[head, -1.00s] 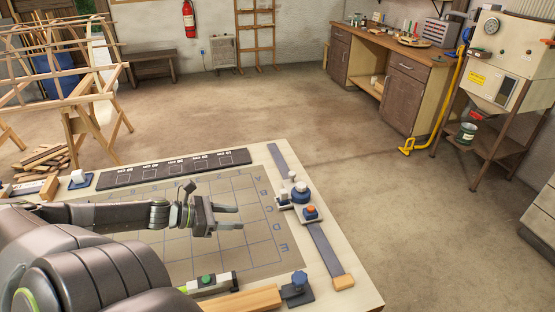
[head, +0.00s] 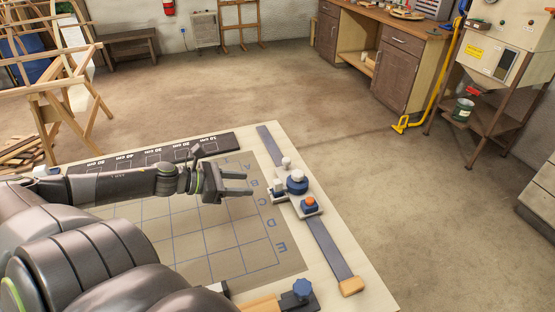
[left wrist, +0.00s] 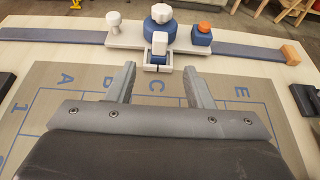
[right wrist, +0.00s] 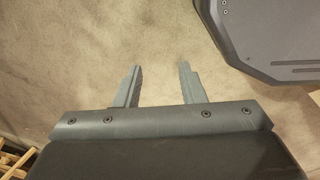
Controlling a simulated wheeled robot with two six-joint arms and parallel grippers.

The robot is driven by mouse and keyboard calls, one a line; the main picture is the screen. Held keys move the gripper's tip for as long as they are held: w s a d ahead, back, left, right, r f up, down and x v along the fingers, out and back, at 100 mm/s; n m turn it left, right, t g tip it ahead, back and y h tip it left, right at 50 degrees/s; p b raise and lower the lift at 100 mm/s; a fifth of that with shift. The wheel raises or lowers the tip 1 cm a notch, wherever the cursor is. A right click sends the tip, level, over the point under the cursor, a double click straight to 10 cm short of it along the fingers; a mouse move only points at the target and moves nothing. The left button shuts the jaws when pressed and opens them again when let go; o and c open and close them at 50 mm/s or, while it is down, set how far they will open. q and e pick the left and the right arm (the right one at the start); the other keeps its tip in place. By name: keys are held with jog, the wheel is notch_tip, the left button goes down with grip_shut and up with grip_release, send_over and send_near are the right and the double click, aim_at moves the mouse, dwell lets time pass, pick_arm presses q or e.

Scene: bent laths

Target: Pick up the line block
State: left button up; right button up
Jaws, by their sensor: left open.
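A white carriage plate sits on a dark grey rail (head: 328,248) near the table's far right edge. It bears a big blue round knob (head: 297,185), a small white post (head: 286,163) and a blue block with an orange button (head: 309,205). A small white-and-blue block (head: 278,185) stands at its near side; it also shows in the left wrist view (left wrist: 159,43). I cannot tell for sure whether this is the line block. My left gripper (head: 249,184) is open and empty, its fingers pointing at this block, short of it. My right gripper (right wrist: 159,83) is open and empty over the floor.
The table carries a grid mat (head: 205,245) lettered along one side and a dark strip (head: 150,155) with marked squares. A blue knob clamp (head: 302,289) is at the near edge. A wooden block (head: 351,286) ends the rail.

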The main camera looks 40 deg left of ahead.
aim_at(274, 183)
pick_arm(q)
jog(key=shift+b+x, duration=2.5)
jog(key=shift+b, duration=0.65)
jog(key=shift+w+d+f+b, duration=0.2)
jog(key=shift+w+f+b, duration=0.1)
jog(key=shift+b, duration=0.3)
jog(key=shift+w+d+r, duration=0.1)
jog(key=shift+w, duration=0.1)
jog(key=b, duration=0.1)
jog(key=w+b, duration=0.1)
jog(key=shift+w+d+f+b, duration=0.1)
jog(key=shift+d+f+b, duration=0.15)
jog(key=shift+d+b, duration=0.1)
jog(key=shift+w+d, duration=0.2)
jog(key=shift+w, duration=0.25)
jog(key=shift+w+d+b, duration=0.1)
jog(key=shift+w+b, duration=0.15)
jog(key=shift+b, duration=0.15)
jog(key=shift+w+d+f, duration=0.1)
jog(key=shift+w+d, duration=0.15)
jog(key=shift+w, duration=0.2)
jog(key=shift+w+d+f, duration=0.15)
jog(key=shift+w+f, duration=0.05)
jog(key=shift+w, duration=0.2)
